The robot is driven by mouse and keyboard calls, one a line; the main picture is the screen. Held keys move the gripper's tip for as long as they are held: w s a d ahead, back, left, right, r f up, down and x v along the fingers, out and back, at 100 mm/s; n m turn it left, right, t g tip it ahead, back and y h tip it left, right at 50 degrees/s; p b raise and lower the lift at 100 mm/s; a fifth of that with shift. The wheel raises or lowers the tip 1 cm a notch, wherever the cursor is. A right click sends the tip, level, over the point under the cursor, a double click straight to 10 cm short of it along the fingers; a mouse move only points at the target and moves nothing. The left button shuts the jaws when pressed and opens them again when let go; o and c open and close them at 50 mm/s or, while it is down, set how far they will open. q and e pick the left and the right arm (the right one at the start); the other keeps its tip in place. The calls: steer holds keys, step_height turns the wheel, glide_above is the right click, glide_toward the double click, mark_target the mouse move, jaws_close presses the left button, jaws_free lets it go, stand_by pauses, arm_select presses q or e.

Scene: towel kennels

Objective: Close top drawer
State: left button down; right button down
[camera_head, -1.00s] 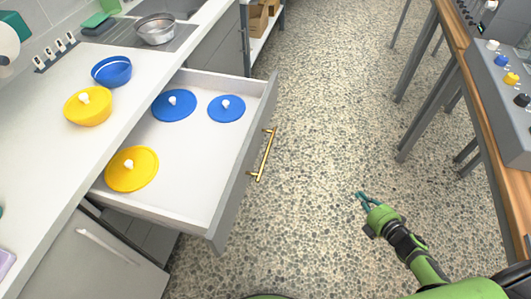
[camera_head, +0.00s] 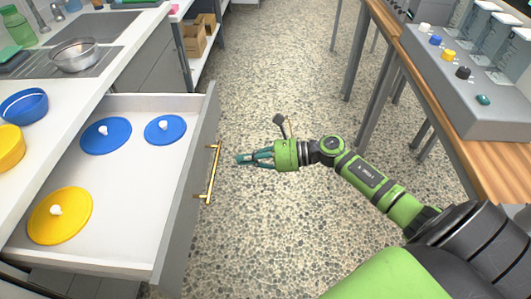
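The top drawer (camera_head: 128,262) is pulled out from under the white counter on the left. It holds two blue lids (camera_head: 106,136) and a yellow lid (camera_head: 60,215), each with a white knob. A brass handle (camera_head: 213,174) is on its grey front. My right gripper (camera_head: 240,160) is to the right of the handle, its fingers pointing left towards it, apart from it. Its teal fingers look slightly parted with nothing between them. My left gripper is out of view.
The white counter (camera_head: 100,85) bears a metal bowl (camera_head: 75,55), a blue bowl (camera_head: 24,106) and a yellow bowl (camera_head: 8,148). A wooden workbench (camera_head: 490,155) with a grey control box (camera_head: 455,85) stands at right.

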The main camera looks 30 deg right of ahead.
steer(key=p+x, duration=0.1)
steer(key=x, duration=0.3)
steer(key=shift+w+a+f, duration=0.15)
steer(key=shift+w+a, duration=0.05)
steer(key=shift+a, duration=0.15)
steer(key=shift+a, duration=0.1)
